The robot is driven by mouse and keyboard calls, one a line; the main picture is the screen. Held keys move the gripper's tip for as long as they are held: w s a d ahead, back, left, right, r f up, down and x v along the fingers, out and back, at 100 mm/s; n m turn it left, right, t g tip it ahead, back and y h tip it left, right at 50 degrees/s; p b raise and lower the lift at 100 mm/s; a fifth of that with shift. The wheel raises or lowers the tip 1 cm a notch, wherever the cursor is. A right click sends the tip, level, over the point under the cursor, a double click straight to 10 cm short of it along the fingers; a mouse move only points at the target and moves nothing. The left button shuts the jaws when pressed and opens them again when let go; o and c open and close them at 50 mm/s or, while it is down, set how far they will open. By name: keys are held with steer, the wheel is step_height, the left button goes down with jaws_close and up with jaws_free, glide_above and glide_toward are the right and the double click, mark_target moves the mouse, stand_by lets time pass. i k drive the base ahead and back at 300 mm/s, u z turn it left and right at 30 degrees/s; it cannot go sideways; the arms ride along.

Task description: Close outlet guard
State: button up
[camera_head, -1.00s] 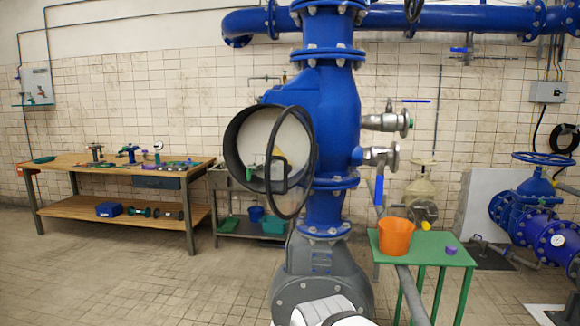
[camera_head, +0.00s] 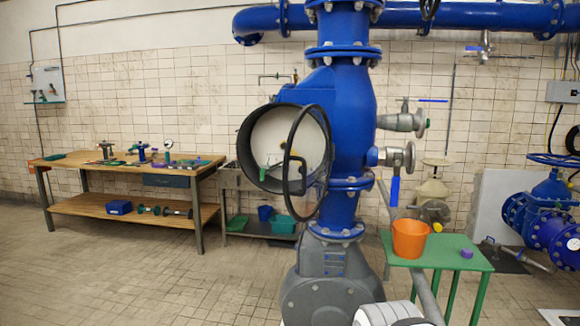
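The outlet is a round opening with a thick black rim (camera_head: 243,150) and a pale inside, on the side of the blue vertical pipe body (camera_head: 350,105). The outlet guard seems to be the thin black ring (camera_head: 285,168) in front of the opening's right part. It stands swung out at an angle, seen nearly edge-on, apart from the rim on the left. A small green part (camera_head: 263,174) shows at the opening's lower left. My gripper is not in view; only a white and grey part of my arm shows at the bottom edge.
A green table (camera_head: 455,248) with an orange bucket (camera_head: 409,239) and a purple piece (camera_head: 466,253) stands right of the pipe. A wooden workbench (camera_head: 130,170) stands at the back left. Grey valves (camera_head: 405,121) jut from the pipe's right side. The floor at left is clear.

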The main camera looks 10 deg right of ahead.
mark_target(298, 118)
steer(key=i, duration=0.9)
steer(key=z, duration=0.05)
